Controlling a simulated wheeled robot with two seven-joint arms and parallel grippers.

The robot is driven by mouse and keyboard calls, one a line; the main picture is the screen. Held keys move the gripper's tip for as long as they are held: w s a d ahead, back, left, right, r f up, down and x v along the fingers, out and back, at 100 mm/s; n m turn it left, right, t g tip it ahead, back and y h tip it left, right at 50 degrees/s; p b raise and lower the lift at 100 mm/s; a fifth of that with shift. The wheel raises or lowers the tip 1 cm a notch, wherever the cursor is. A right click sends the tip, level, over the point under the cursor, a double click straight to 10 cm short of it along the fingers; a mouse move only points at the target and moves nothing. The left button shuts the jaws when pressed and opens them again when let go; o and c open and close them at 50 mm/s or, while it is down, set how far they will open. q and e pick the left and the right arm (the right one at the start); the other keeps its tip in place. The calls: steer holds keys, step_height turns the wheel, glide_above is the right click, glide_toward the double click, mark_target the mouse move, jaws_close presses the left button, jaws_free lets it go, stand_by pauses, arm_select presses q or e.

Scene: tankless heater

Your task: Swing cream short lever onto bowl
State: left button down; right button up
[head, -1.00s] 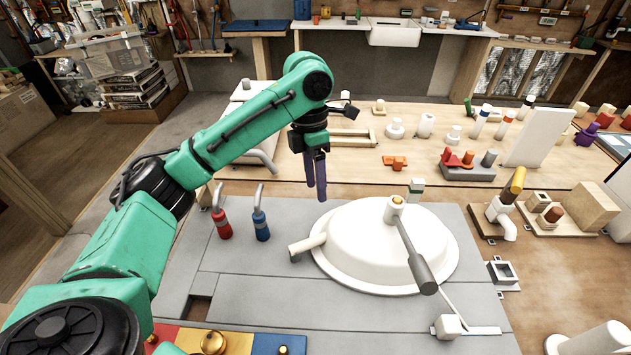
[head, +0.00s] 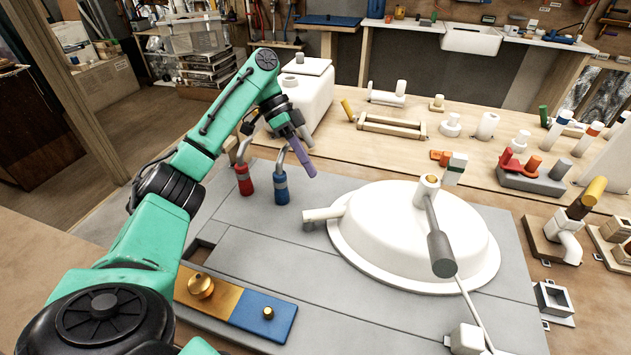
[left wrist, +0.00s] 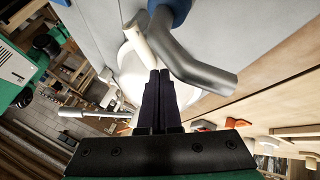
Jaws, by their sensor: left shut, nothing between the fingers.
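A white upturned bowl (head: 385,245) lies on the grey board, and it also shows in the left wrist view (left wrist: 132,72). A short cream lever (head: 323,214) sticks out at its left edge. A grey-handled lever (head: 440,254) runs from the bowl's top towards the front. My left gripper (head: 312,173) is shut and empty, above and behind the cream lever, beside the bent grey tube of the blue-based fitting (head: 281,186). In the left wrist view, its shut fingers (left wrist: 160,76) show close to that tube (left wrist: 200,70); contact cannot be told. My right gripper is out of view.
A red-based bent tube (head: 244,178) stands left of the blue one. A white tank (head: 306,92) stands behind my left gripper. A yellow and blue panel (head: 240,308) lies in front. The grey board (head: 270,250) between panel and bowl is clear.

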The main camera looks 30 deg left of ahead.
mark_target(325, 218)
arm_select(q)
steer(key=x, duration=0.7)
steer(key=shift+d+f+p, duration=0.2)
steer(key=shift+f+p, duration=0.1)
steer(key=shift+d+f, duration=0.15)
steer(key=shift+f, duration=0.1)
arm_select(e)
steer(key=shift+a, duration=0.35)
arm_select(q)
steer(key=shift+s+r, duration=0.1)
steer(key=p, duration=0.2)
steer(key=d+p, duration=0.1)
steer(key=p, duration=0.1)
steer(key=shift+s+d+r, duration=0.15)
steer(key=shift+s+r, duration=0.2)
steer(key=shift+f+p, duration=0.2)
steer(key=shift+p, duration=0.15)
steer(key=shift+f, duration=0.2)
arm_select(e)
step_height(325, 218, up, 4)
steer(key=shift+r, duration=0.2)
